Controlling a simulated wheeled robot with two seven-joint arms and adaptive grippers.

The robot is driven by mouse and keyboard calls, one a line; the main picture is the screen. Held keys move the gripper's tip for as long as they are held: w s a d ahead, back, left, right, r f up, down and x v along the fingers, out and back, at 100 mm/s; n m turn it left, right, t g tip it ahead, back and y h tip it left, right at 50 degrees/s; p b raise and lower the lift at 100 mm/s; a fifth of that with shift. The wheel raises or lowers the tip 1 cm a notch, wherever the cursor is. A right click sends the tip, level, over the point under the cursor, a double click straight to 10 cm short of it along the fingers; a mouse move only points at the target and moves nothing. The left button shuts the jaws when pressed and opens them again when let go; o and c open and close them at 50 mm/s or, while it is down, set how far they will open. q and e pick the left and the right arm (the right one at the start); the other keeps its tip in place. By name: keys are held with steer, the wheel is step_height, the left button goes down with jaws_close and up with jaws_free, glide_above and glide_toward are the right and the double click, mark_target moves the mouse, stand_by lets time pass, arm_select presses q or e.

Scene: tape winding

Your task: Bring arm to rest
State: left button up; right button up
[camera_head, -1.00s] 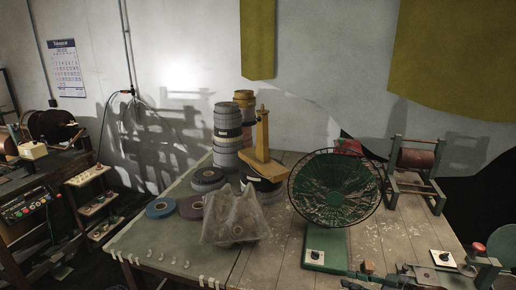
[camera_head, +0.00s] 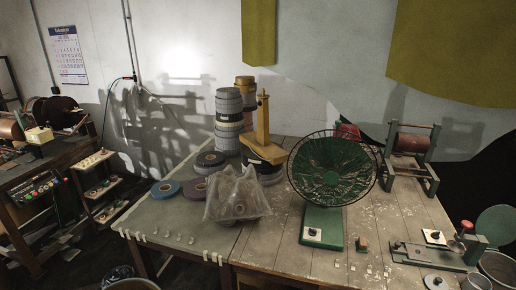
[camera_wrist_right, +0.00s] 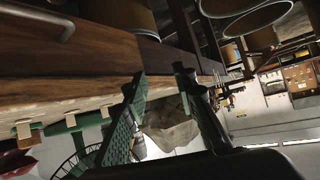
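My right gripper (camera_wrist_right: 163,85) shows only in the right wrist view. Its two green ridged fingers are spread apart with nothing between them. The view there is tilted, with the wooden table edge (camera_wrist_right: 70,85) close beside the fingers. A crumpled clear plastic bag (camera_wrist_right: 172,133) shows behind and between the fingers, and I cannot see any contact. No part of either arm shows in the head view. My left gripper is in neither view.
The wooden table (camera_head: 270,240) carries a plastic bag (camera_head: 236,196), stacked tape rolls (camera_head: 229,120), a green wire-cage winder (camera_head: 332,178) and a roller stand (camera_head: 410,150). A bin (camera_head: 130,284) stands on the floor. A side bench (camera_head: 45,165) is at left.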

steer(key=s+a+f+m+g+h, duration=0.2)
steer(key=s+f+g+h, duration=0.15)
steer(key=s+f, duration=1.55)
steer(key=s+d+m+g+h, duration=0.1)
steer(key=s+d+m+h, duration=0.25)
steer(key=s, duration=0.95)
steer(key=s+d+m+g+h, duration=0.1)
steer(key=s+d+m+h, duration=0.2)
steer(key=s, duration=1)
step_height(320, 180, down, 23)
steer(key=s+y+p, duration=0.1)
steer(key=s+p, duration=0.1)
steer(key=p, duration=0.3)
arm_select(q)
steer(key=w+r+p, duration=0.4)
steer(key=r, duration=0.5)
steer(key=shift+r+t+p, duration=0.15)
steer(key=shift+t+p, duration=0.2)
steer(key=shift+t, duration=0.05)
arm_select(e)
steer(key=s+f+g, duration=0.1)
steer(key=s+f, duration=0.5)
steer(key=s, duration=0.3)
steer(key=s+f+g, duration=0.1)
steer(key=s+f, duration=0.5)
steer(key=s, duration=0.4)
steer(key=shift+s+a+n, duration=0.25)
steer(key=shift+s+n, duration=0.05)
steer(key=shift+n, duration=0.15)
